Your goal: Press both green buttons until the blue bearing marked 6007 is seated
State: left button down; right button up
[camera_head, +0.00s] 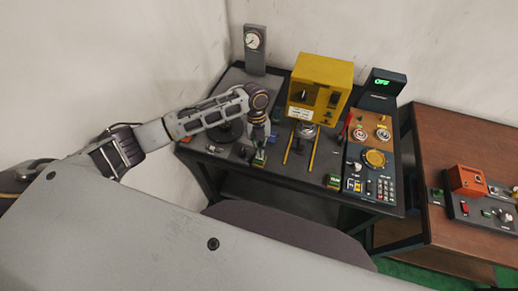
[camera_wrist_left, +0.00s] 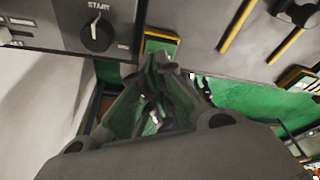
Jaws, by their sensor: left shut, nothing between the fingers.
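The yellow press (camera_head: 318,72) stands at the back of the grey bench. One green button (camera_head: 258,160) is at the bench's front edge, under my left gripper (camera_head: 259,146). Another green button (camera_head: 333,181) is farther right on the same edge, with no gripper at it. In the left wrist view my left gripper (camera_wrist_left: 158,62) is shut and empty. Its tips are right at the near button block with yellow edges (camera_wrist_left: 161,42); I cannot tell whether they touch or press it. I cannot make out the blue bearing or its 6007 mark. My right gripper is not in view.
A control panel (camera_head: 368,158) with dials and keys is right of the press, below a small green-lit display (camera_head: 382,83). A gauge (camera_head: 254,41) stands at the back left. A START knob (camera_wrist_left: 97,33) is left of the near button. A brown table (camera_head: 455,140) adjoins right.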

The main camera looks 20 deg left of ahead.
pick_arm(q)
jog(key=shift+f, duration=0.45)
jog(key=shift+b+x, duration=0.6)
jog(key=shift+x, duration=0.25)
jog(key=shift+w+a+r+p, duration=0.1)
jog(key=shift+w+r+p, duration=0.1)
jog(key=shift+p, duration=0.3)
dwell(0.7)
